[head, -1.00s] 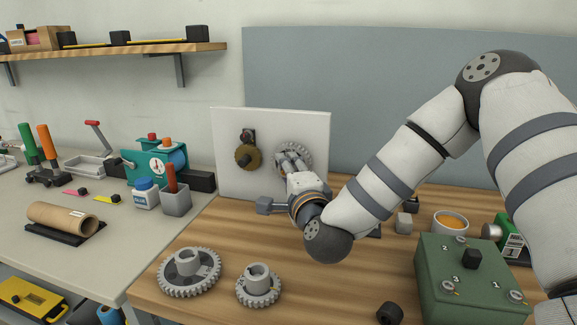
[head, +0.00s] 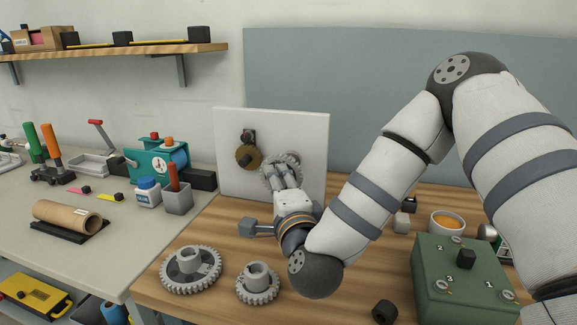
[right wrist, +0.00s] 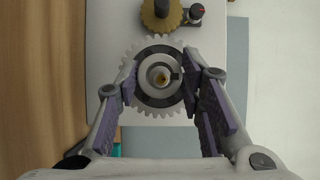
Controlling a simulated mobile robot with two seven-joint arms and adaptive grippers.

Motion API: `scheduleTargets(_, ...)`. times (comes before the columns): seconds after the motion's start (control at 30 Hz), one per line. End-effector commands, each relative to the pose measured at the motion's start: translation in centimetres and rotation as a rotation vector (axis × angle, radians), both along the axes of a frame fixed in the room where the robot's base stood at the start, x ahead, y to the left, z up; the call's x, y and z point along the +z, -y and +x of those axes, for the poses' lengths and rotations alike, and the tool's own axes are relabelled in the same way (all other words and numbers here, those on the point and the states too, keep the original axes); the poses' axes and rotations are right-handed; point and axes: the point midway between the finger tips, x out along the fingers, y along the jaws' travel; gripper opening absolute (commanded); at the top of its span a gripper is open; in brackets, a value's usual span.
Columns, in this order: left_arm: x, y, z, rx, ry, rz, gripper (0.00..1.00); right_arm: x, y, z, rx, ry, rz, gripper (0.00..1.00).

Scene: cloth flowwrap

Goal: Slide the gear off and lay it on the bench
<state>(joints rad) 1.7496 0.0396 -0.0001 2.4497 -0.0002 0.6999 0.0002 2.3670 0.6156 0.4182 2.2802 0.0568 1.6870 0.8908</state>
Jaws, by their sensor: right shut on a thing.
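My right gripper (head: 286,172) is shut on a grey toothed gear (head: 267,172) with a round hub. In the right wrist view the fingers lie on both sides of the hub of the gear (right wrist: 150,99), and a brass-coloured spot shows in its bore. The gear is held upright in front of the white board (head: 228,175), with a darker patch on the board behind it. My left gripper is not in view. The wooden bench (head: 222,235) lies below.
A brass-coloured gear (head: 248,157) sits on the board, left of the held gear. Two grey gears, a larger one (head: 190,270) and a smaller one (head: 258,284), lie on the bench front. A green box (head: 440,285) stands right. Bare bench lies between the board and the loose gears.

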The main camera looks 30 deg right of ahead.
Motion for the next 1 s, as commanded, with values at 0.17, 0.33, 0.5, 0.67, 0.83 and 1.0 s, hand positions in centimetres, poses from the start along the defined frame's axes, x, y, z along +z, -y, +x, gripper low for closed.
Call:
scheduleTargets(0.17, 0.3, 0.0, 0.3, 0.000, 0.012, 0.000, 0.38, 0.3, -0.9, -0.8, 0.001, 0.005, 0.000, 0.00)
scheduleTargets(0.33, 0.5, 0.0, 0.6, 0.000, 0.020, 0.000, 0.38, 0.4, -1.8, -1.5, 0.001, 0.007, 0.000, 0.00)
scheduleTargets(0.5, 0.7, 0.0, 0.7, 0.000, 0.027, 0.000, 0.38, 0.4, -2.4, -2.1, -0.001, 0.008, -0.001, 0.00)
scheduleTargets(0.67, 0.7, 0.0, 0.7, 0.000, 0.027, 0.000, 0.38, 0.3, -2.6, -2.2, -0.001, 0.006, 0.000, 0.00)
scheduleTargets(0.83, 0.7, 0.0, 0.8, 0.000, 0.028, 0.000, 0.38, 0.3, -2.6, -2.2, -0.002, 0.006, -0.001, 0.00)
scheduleTargets(1.0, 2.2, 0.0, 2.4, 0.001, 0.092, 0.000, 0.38, 1.4, -2.6, -3.2, -0.027, -0.063, -0.043, 0.00)
